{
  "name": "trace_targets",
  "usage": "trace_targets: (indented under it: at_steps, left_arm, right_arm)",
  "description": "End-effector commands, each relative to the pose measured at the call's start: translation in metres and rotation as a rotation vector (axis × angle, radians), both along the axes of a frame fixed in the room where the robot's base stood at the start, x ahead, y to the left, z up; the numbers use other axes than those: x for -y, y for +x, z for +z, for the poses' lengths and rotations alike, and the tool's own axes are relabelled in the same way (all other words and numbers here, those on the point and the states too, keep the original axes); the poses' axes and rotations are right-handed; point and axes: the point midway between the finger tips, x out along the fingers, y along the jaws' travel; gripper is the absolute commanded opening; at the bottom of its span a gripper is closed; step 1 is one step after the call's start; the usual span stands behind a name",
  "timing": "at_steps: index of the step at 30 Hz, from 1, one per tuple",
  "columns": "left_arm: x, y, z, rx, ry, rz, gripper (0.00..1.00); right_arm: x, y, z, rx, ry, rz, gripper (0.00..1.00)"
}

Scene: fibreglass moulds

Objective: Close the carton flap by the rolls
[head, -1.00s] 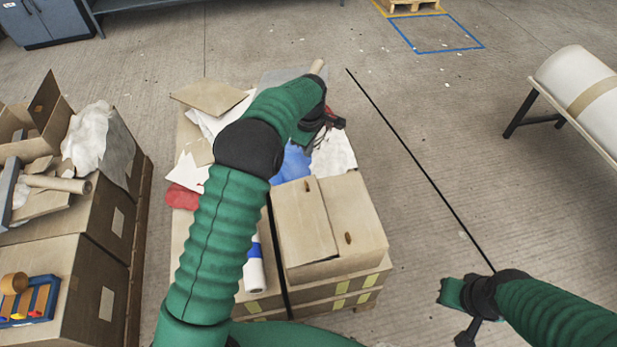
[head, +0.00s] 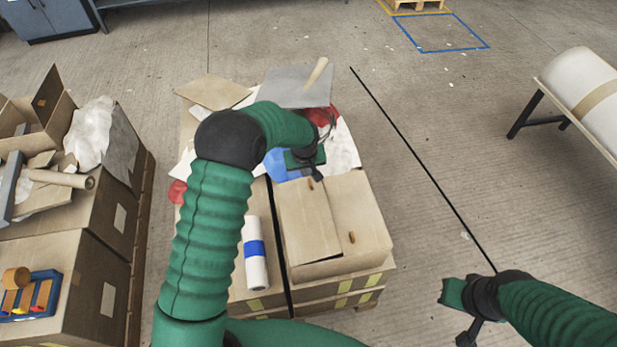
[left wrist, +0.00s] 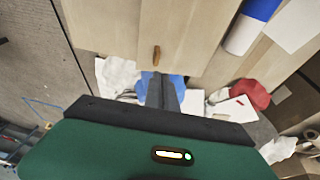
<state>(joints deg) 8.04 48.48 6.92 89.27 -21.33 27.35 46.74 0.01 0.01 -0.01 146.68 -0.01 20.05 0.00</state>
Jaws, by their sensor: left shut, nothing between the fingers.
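A cardboard carton (head: 365,220) stands at the front of the middle pallet. Its left flap (head: 303,225) lies almost flat, with a dark gap under its front edge; a small brown peg sits near its far end. A white roll with a blue band (head: 256,270) lies left of the carton. It also shows in the left wrist view (left wrist: 245,30). My left gripper (head: 315,174) is shut and empty at the carton's far edge, close to the peg (left wrist: 156,55). Contact is unclear. My right gripper (head: 462,310) hangs over the floor, its fingers unclear.
Behind the carton lie a blue item (head: 283,165), a red item (head: 322,115), white sheets and a grey panel (head: 290,88) with a tube. Loaded cartons (head: 65,270) stand left. Floor (head: 445,150) right of the pallet is clear up to a large roll on a stand (head: 590,85).

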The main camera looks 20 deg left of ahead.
Motion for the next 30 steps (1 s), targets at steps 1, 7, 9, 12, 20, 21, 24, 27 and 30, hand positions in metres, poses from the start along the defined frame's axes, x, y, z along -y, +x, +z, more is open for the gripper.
trace_targets:
  at_steps: [1, 7, 9, 12, 20, 21, 24, 27, 30]
  left_arm:
    - [0.002, 0.001, -0.010, -0.002, -0.001, 0.000, 0.00]
    - [0.007, 0.004, -0.034, 0.000, 0.000, 0.000, 0.00]
    - [0.007, 0.004, -0.037, 0.001, 0.000, 0.001, 0.00]
    - [0.007, 0.004, -0.038, 0.001, 0.000, 0.001, 0.00]
    - [0.008, 0.005, -0.041, -0.004, 0.008, 0.001, 0.00]
    - [0.010, 0.006, -0.045, -0.014, 0.021, -0.001, 0.00]
    - [0.015, 0.010, -0.054, -0.047, 0.072, -0.003, 0.00]
    - [0.020, 0.013, -0.065, -0.067, 0.103, -0.001, 0.00]
    - [0.022, 0.015, -0.066, -0.067, 0.100, 0.001, 0.00]
  right_arm:
    - [0.000, 0.000, 0.000, 0.000, 0.000, 0.000, 0.00]
    - [0.000, 0.000, 0.001, 0.000, 0.000, 0.000, 0.00]
    - [0.000, 0.000, 0.001, 0.000, 0.000, 0.000, 0.00]
    - [0.000, 0.000, 0.001, 0.000, 0.000, 0.000, 0.00]
    - [0.000, 0.000, -0.002, 0.000, 0.000, 0.000, 0.00]
    - [0.000, 0.000, -0.006, 0.000, 0.000, 0.000, 0.00]
    - [0.000, 0.000, -0.017, 0.000, 0.000, 0.000, 0.00]
    - [0.000, 0.000, -0.028, 0.000, 0.000, 0.000, 0.00]
    - [0.000, 0.000, -0.029, 0.000, 0.000, 0.000, 0.00]
